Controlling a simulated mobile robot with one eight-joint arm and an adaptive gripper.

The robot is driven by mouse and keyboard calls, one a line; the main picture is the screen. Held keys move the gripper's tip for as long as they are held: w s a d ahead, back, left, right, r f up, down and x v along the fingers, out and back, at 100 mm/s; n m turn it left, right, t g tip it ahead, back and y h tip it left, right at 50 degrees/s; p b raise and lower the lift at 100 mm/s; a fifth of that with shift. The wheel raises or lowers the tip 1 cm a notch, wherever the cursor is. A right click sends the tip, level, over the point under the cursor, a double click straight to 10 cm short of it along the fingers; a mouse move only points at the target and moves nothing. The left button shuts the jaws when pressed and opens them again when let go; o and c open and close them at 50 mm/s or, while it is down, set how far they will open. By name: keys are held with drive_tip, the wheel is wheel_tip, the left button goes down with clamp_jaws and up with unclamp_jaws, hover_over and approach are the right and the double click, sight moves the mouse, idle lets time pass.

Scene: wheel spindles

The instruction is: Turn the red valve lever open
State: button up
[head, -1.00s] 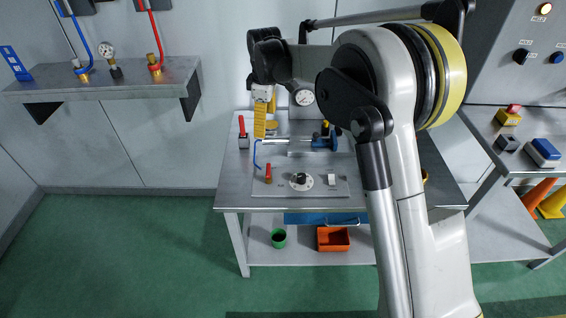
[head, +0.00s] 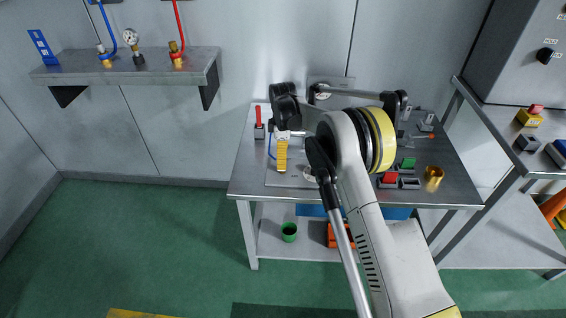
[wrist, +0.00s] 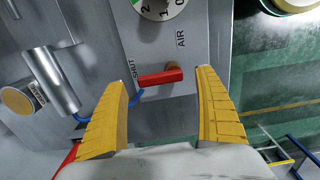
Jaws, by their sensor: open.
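The red valve lever (wrist: 160,77) lies in the wrist view on a grey panel (wrist: 200,45), with brass showing behind it. Its left end is by the word SHUT; the word AIR is printed above it to the right. A blue hose (wrist: 136,98) runs from near its left end. My gripper (wrist: 165,80) is open, with one yellow finger to each side of the lever; I cannot tell whether either touches it. In the head view my gripper (head: 282,166) is over the left part of the bench panel, and the lever is hidden there.
A numbered dial (wrist: 160,8) sits beyond the lever on the panel. A separate upright red handle (head: 258,117) stands at the bench's back left.

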drive_tip(key=shift+f, duration=0.8)
drive_tip(key=c, duration=1.2)
